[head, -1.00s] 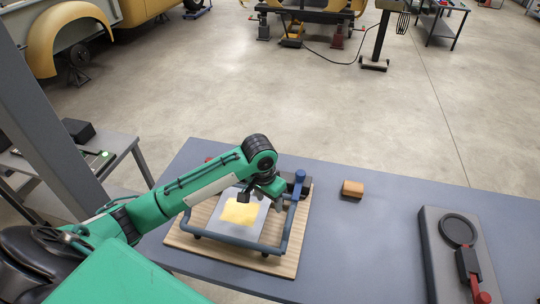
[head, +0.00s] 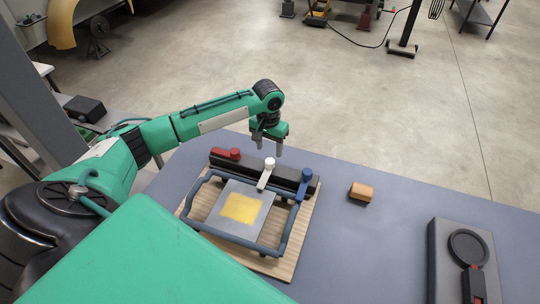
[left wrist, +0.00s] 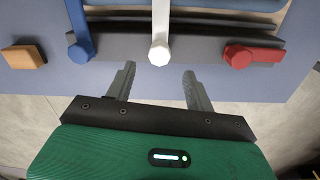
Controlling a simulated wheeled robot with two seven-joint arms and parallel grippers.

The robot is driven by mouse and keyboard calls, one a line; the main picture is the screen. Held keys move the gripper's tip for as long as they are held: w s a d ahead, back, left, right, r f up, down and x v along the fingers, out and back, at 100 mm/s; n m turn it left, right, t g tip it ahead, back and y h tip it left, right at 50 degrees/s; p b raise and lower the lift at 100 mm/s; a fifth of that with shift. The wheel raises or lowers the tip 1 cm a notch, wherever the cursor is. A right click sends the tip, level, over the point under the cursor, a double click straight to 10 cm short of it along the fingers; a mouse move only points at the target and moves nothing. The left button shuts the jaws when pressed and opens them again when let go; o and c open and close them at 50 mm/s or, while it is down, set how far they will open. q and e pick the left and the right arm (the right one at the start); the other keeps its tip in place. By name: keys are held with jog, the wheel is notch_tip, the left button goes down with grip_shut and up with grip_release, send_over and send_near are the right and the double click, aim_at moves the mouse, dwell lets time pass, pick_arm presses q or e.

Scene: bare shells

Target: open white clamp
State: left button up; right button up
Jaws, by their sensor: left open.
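The white clamp (head: 263,180) sits on the middle of a dark bar, its lever pointing forward over the edge of a grey plate (head: 264,211) with a yellow patch. In the left wrist view the white clamp (left wrist: 159,42) is just beyond and between my fingertips. My left gripper (head: 266,147) is open and empty, just behind the bar and apart from the clamp; its two fingers also show in the wrist view (left wrist: 159,71). A red clamp (head: 226,154) lies along the bar. A blue clamp (head: 303,185) points forward. My right gripper is out of view.
A blue tubular frame (head: 206,228) surrounds the plate on a wooden board (head: 303,222). An orange-brown block (head: 361,191) lies to the right. A dark box (head: 437,255) with a black ring and red part is farther right. Table between them is clear.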

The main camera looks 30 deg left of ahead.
aim_at(270, 160)
pick_arm(q)
notch_tip(270, 160, down, 6)
jog(key=shift+f+p, duration=0.1)
jog(key=shift+p, duration=0.5)
jog(key=shift+c, duration=0.4)
grip_shut()
